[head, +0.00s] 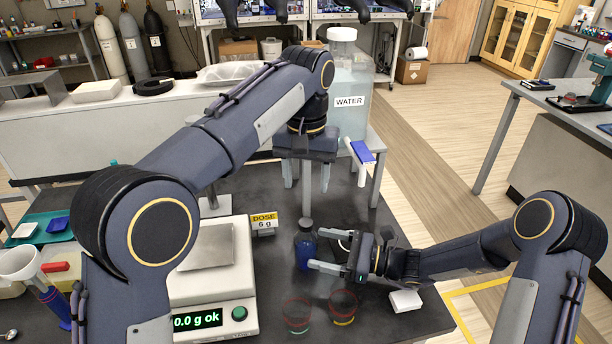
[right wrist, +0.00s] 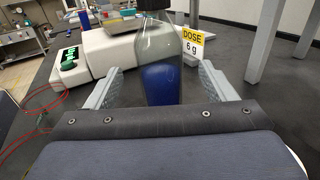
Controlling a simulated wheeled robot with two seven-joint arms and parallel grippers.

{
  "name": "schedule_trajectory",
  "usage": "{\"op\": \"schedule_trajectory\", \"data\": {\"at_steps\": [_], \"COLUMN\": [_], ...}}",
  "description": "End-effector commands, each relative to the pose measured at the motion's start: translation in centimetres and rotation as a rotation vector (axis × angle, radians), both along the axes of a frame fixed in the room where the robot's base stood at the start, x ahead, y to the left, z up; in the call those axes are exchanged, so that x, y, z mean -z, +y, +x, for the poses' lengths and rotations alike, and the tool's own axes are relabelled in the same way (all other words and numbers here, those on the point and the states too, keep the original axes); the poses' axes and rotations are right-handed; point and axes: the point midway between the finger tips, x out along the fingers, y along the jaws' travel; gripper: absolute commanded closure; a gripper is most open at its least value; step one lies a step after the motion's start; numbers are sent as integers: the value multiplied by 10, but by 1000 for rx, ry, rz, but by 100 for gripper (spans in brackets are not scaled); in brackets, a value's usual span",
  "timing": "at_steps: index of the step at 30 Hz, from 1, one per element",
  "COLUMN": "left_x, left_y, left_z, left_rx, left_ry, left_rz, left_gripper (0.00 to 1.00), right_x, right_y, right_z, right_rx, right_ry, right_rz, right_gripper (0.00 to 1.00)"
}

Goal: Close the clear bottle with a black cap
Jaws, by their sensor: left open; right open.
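The clear bottle (head: 304,252) stands upright on the dark table with blue contents in its lower part. It is also large in the right wrist view (right wrist: 161,75). A black cap (head: 306,224) sits at its top; I cannot tell how tightly. The cap's lower edge shows at the top of the right wrist view (right wrist: 154,4). My right gripper (head: 322,252) is open, its fingers around the bottle's sides with gaps in the right wrist view (right wrist: 160,86). My left gripper (head: 307,182) is open and empty, pointing down above and beyond the bottle.
A scale (head: 212,290) reading 0.0 g stands left of the bottle, with a yellow DOSE 6 g sign (head: 264,222) behind. A white block (head: 405,300) lies at right. A large WATER jug (head: 350,75) stands behind.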

Motion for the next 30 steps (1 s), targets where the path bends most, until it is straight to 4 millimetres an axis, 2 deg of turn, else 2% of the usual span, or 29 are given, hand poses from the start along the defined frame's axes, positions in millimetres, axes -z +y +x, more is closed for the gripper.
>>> {"op": "schedule_trajectory", "data": {"at_steps": [3, 7, 19, 30], "left_x": [5, 7, 5, -54], "left_y": [0, 0, 0, 0], "left_z": [0, 0, 0, 0], "left_rx": [0, 0, 0, 0], "left_ry": [0, 0, 0, 0], "left_rz": [0, 0, 0, 0], "left_gripper": [47, 47, 47, 47], "right_x": [2, 1, -2, -61], "right_y": [-18, -28, -30, -30], "right_z": [-4, -8, -9, -9], "right_rx": [3, 1, -1, -1], "right_ry": [-1, 0, 1, 1], "right_rz": [-1, -1, -1, -1], "right_gripper": [23, 23, 23, 23]}}
